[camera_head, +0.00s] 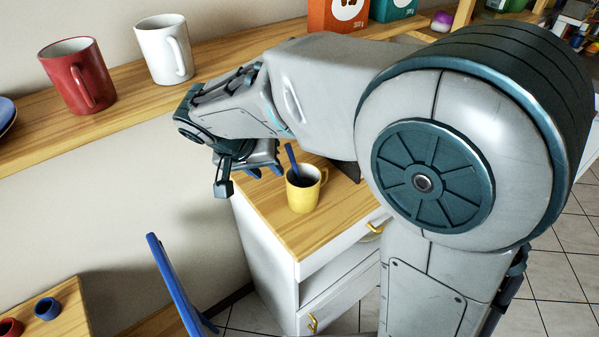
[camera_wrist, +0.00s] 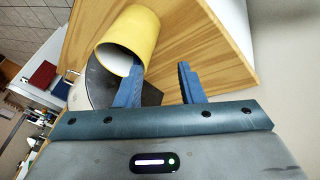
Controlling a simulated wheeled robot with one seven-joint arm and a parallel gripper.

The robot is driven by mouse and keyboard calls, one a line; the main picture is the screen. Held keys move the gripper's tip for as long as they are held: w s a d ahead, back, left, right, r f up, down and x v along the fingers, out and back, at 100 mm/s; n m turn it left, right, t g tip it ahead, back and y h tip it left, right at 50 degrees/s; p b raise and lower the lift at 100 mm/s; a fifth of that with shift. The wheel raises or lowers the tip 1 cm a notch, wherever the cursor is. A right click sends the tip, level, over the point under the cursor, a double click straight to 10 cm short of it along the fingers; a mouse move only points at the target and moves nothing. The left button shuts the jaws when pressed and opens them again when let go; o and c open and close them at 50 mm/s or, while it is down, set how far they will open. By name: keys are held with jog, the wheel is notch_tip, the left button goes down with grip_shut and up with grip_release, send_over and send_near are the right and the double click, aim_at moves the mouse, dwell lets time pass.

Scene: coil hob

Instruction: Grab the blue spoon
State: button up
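The blue spoon (camera_head: 292,160) stands tilted in a yellow mug (camera_head: 303,194), its handle rising above the rim. The mug stands on the wooden top of a white cabinet. My gripper (camera_head: 265,172) is just left of the mug in the head view, with its blue fingers pointing down. In the wrist view the fingers (camera_wrist: 160,72) are apart, with bare wood showing between them. The mug (camera_wrist: 128,32) lies beyond the left finger, which overlaps its opening. I cannot tell the spoon from the blue finger there.
The cabinet top (camera_head: 262,208) is mostly clear in front of the mug. A wall shelf (camera_head: 120,112) holds a red mug (camera_head: 77,76) and a white mug (camera_head: 164,50). A blue chair (camera_head: 175,285) stands lower left. A dark object (camera_wrist: 100,88) lies behind the mug.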

aim_at(289, 151)
jog(key=w+d, duration=0.1)
jog(key=w+d+p, duration=0.1)
jog(key=w+d, duration=0.3)
jog(key=shift+w+d+f+p, duration=0.15)
jog(key=shift+f+p, duration=0.2)
jog(key=shift+f, duration=0.2)
grip_shut()
